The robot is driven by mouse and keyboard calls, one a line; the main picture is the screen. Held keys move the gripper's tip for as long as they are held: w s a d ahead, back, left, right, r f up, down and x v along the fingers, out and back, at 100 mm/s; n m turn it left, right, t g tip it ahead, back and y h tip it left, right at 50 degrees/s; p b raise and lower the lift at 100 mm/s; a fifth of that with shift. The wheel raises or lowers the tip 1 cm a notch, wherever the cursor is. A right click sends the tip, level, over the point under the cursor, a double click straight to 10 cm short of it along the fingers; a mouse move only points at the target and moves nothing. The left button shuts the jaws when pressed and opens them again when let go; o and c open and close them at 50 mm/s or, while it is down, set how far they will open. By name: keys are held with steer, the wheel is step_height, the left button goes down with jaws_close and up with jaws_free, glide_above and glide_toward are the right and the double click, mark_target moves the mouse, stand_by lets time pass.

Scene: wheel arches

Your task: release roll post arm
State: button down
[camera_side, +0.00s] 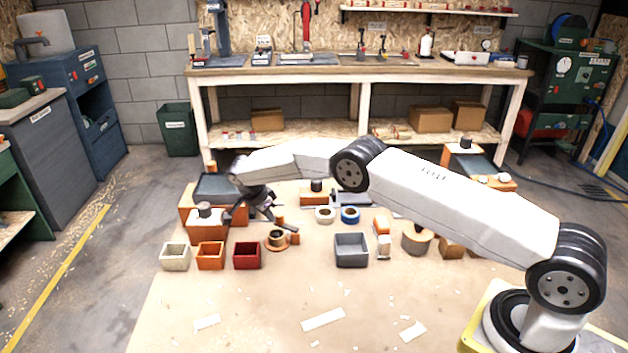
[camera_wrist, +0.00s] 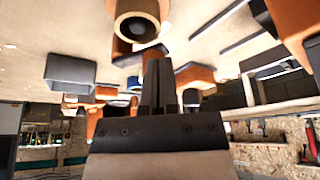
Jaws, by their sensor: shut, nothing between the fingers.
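My gripper (camera_side: 270,212) is shut and empty, above the mat at the left of the middle in the side view. Its fingers (camera_wrist: 158,82) stand close together in the wrist view, which looks upside down. I see a gap between fingers and ring. I cannot tell which part is the roll post's arm.
White, orange and red bins (camera_side: 247,256) stand in a row at the front left. A grey bin (camera_side: 351,250) is right of the roll. A white ring (camera_side: 325,214) and a blue ring (camera_side: 350,214) lie behind. Orange blocks with dark tops stand at the left. The front mat is mostly clear.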

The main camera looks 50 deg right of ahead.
steer(key=shift+w+d, duration=0.3)
steer(key=shift+d, duration=0.4)
steer(key=shift+w+d, duration=0.3)
steer(key=shift+d, duration=1.9)
steer(key=shift+s+a, duration=0.1)
steer(key=shift+s, duration=0.15)
steer(key=shift+s+a+f, duration=0.15)
steer(key=shift+s+a, duration=0.15)
steer(key=shift+s, duration=0.25)
steer(key=shift+a, duration=0.1)
steer(key=w+v, duration=0.1)
steer(key=v, duration=0.7)
steer(key=shift+d+t, duration=0.3)
steer(key=shift+s, duration=0.1)
